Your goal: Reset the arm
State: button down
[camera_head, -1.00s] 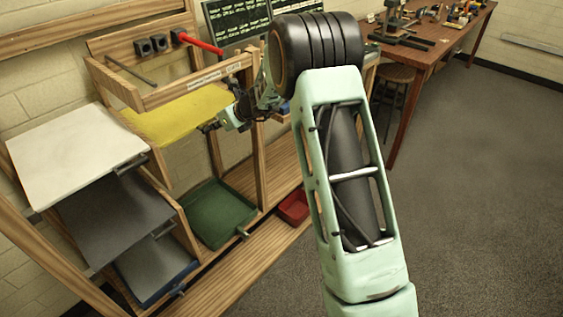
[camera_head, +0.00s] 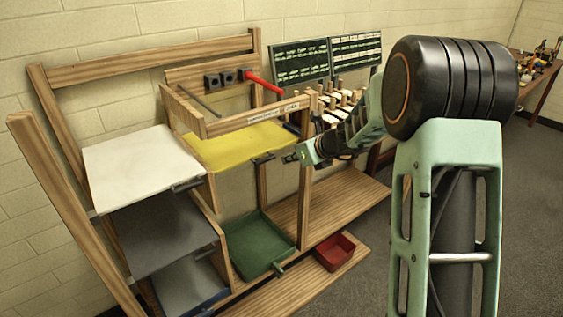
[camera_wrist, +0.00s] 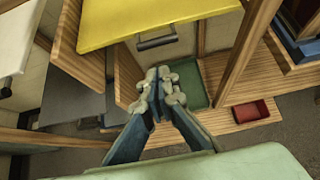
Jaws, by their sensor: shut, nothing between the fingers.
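My arm (camera_head: 455,200) rises at the right of the head view and bends left at its black elbow. My gripper (camera_head: 290,157) is at the arm's far end, pointing left, in front of the right side of the wooden rack. In the wrist view my gripper (camera_wrist: 160,76) is shut, its fingertips together and nothing between them. It appears over the rack, below the yellow tray's handle and beside the green tray. In the head view it shows just right of the yellow tray's handle; I cannot tell the exact gap.
The wooden rack (camera_head: 225,125) holds a white tray (camera_head: 135,165), a yellow tray (camera_head: 235,146), grey trays (camera_head: 160,230) and a green tray (camera_head: 250,250). A red bin (camera_head: 335,252) sits low at right. Dark boards (camera_head: 300,62) stand behind. Open floor (camera_head: 365,290) lies right of the rack.

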jog(key=s+d+r+n+h, duration=0.35)
jog(key=s+r+n, duration=0.4)
jog(key=n, duration=0.95)
jog(key=s+d+r+n+h, duration=0.3)
jog(key=s+d+r+n, duration=0.45)
jog(key=n, duration=0.85)
jog(key=s+r+m+g+p, duration=0.1)
jog(key=s+p, duration=0.3)
jog(key=s, duration=0.8)
jog(key=s+a+r+m+g+p, duration=0.1)
jog(key=s+p, duration=0.4)
jog(key=s, duration=0.8)
jog(key=shift+r+m+g, duration=0.4)
jog(key=shift+r+m, duration=0.5)
jog(key=shift+m, duration=0.2)
